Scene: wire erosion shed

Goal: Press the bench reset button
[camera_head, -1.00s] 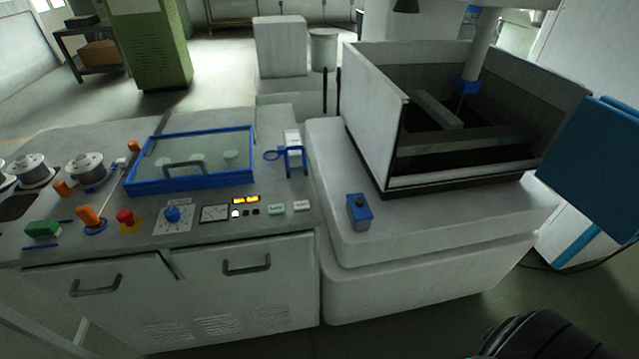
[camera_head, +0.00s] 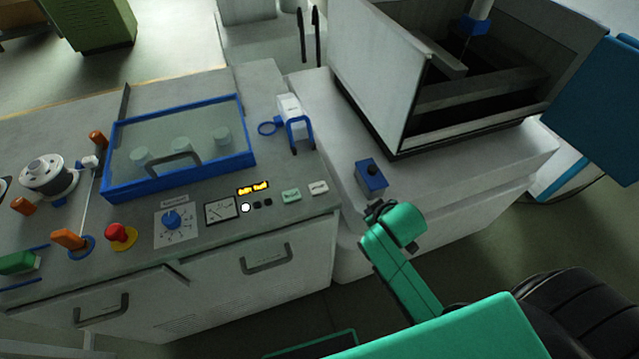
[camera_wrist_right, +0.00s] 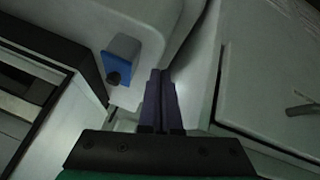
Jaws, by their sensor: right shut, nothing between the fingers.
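The bench (camera_head: 50,292) carries a control panel with a small white round button (camera_head: 245,208) beside two dark ones, and two flat labelled keys, one pale green (camera_head: 291,196) and one white (camera_head: 318,188). Their labels are too small to read, so I cannot tell which is the reset. A blue box with a black knob or button (camera_head: 371,178) stands on the machine ledge right of the bench. It also shows in the wrist view (camera_wrist_right: 122,52). My right gripper (camera_head: 378,207) is shut and empty, just in front of this box and apart from it. In the wrist view its fingers (camera_wrist_right: 160,74) lie together. My left gripper is not in view.
A red stop button (camera_head: 119,233), a blue dial (camera_head: 172,219), a meter (camera_head: 221,210) and a blue-framed clear cover (camera_head: 180,150) are on the bench. The open machine tank (camera_head: 380,75) rises behind the ledge. A bench door handle (camera_head: 267,259) sticks out in front.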

